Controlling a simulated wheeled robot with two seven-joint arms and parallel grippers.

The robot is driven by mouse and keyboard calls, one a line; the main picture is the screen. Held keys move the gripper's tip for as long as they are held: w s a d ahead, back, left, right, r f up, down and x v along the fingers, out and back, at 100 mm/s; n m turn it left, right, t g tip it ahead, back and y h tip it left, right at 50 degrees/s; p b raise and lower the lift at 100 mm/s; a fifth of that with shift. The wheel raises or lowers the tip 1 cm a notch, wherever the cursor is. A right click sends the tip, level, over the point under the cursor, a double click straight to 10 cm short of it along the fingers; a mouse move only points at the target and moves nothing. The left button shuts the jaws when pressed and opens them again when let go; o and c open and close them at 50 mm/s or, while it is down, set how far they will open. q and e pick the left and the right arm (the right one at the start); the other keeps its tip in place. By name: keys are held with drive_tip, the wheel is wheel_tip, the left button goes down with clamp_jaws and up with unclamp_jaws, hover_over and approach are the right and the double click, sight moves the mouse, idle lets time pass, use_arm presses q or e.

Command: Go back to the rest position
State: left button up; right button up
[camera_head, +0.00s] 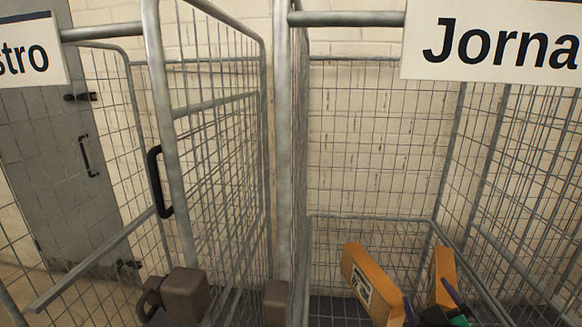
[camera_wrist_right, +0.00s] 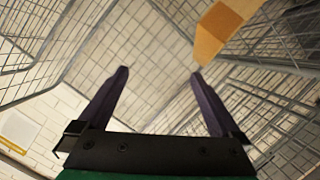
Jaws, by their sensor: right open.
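My right gripper (camera_head: 431,301) is low at the right of the head view, with purple fingers and a green part. In the right wrist view my right gripper (camera_wrist_right: 160,72) is open, with its fingers wide apart and nothing between them. An orange box (camera_head: 371,286) with a label shows just left of the fingers in the head view, and a second orange box (camera_head: 443,268) shows close behind them. One orange box (camera_wrist_right: 218,30) is ahead of the right fingertip in the wrist view, apart from it by little. My left gripper is not in view.
The wire cage (camera_head: 370,217) surrounds the right gripper's area, under a "Jorna" sign (camera_head: 500,42). Another cage (camera_head: 225,103), under a partly cut-off sign (camera_head: 28,50), stands at left. A grey door (camera_head: 65,150) is behind. Brown blocks (camera_head: 186,293) show at the bottom.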

drive_tip(key=s+a+f+m+g+y, duration=0.1)
drive_tip(key=s+a+f+g+y, duration=0.15)
drive_tip(key=s+f+g, duration=0.5)
drive_tip(key=s+a+f+m+g+y, duration=0.15)
drive_tip(key=s+a+f+g, duration=0.25)
drive_tip(key=s+f, duration=0.7)
wheel_tip(320, 180, down, 26)
drive_tip(key=s+b, duration=0.2)
drive_tip(key=b, duration=0.2)
drive_tip(key=s+d+f+g+b, duration=0.2)
drive_tip(key=s+d+f+b, duration=0.1)
drive_tip(key=s+f, duration=1.4)
drive_tip(key=shift+s+d+f, duration=0.15)
drive_tip(key=shift+d+f, duration=0.05)
drive_tip(key=shift+f, duration=0.45)
